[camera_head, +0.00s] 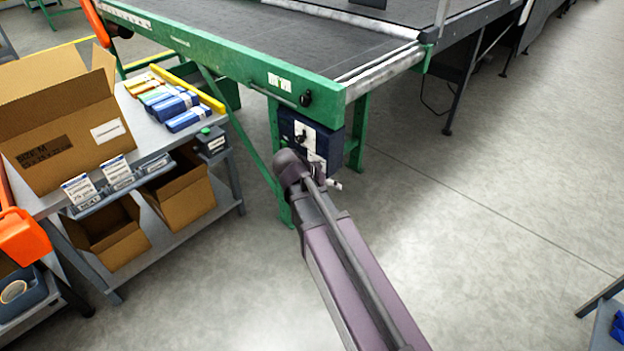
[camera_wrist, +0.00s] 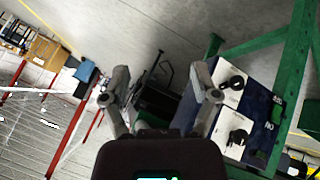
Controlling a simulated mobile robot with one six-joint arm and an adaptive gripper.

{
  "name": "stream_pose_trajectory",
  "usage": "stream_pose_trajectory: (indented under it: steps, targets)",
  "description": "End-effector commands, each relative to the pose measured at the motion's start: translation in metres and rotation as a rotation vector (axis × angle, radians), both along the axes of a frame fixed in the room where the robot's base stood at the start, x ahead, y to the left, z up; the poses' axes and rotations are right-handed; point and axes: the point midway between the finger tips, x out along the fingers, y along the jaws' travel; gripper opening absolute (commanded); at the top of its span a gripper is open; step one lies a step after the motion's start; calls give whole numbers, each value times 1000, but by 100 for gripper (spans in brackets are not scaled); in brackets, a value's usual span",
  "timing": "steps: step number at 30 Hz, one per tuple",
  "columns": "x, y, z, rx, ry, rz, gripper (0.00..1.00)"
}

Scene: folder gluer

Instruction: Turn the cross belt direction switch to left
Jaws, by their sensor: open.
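A dark blue control box (camera_head: 336,147) hangs under the green end of the conveyor. The wrist view shows two white plates on the box (camera_wrist: 262,98), each with a black rotary switch: an upper switch (camera_wrist: 237,83) and a lower switch (camera_wrist: 238,137). The labels are too small to read, so I cannot tell which one is the cross belt direction switch. In the head view one switch (camera_head: 300,136) shows and my arm partly covers the other plate. My gripper (camera_wrist: 160,86) is open and empty. Its right finger appears beside the plates, with no switch between the fingers.
The green conveyor frame (camera_head: 220,62) carries a black knob and a green leg stands close to the box. A grey workbench (camera_head: 150,135) with cardboard boxes and blue packs stands at left.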

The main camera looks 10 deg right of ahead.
Motion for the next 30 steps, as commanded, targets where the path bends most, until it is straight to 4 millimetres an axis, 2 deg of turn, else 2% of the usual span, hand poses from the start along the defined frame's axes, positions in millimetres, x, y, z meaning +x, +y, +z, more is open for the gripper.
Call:
stream_pose_trajectory:
  steps: [1,9,17,30]
  targets:
    - [8,4,-17,-28,-33,-11,78]
    - [39,19,-42,-167,-241,-72,78]
    - [67,43,-62,-275,-466,-99,78]
    - [104,100,-87,-383,-863,-78,78]
